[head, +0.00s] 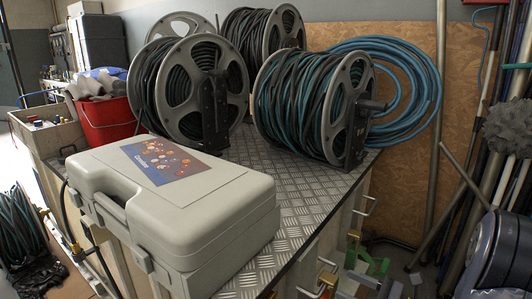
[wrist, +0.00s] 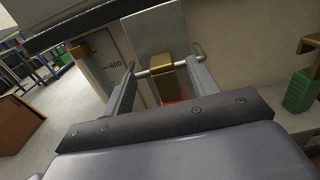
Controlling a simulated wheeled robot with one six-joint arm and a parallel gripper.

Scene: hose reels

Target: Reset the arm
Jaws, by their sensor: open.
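My gripper (wrist: 160,70) shows in the wrist view, with its two grey fingers spread wide apart on a dark crosspiece. Between and just beyond the fingertips are a thin metal bar and a brass-coloured block (wrist: 166,75), in front of a pale panel. I cannot tell whether the fingers touch the bar. I see nothing clearly held. I cannot make out my gripper in the head view.
In the head view, a grey case (head: 225,210) lies on a metal-plated bench top (head: 305,210). Several hose reels (head: 310,105) stand behind it, with a red bucket (head: 105,120) at left. Metal handles (head: 365,206) stick out from the bench's right side. Poles lean at right.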

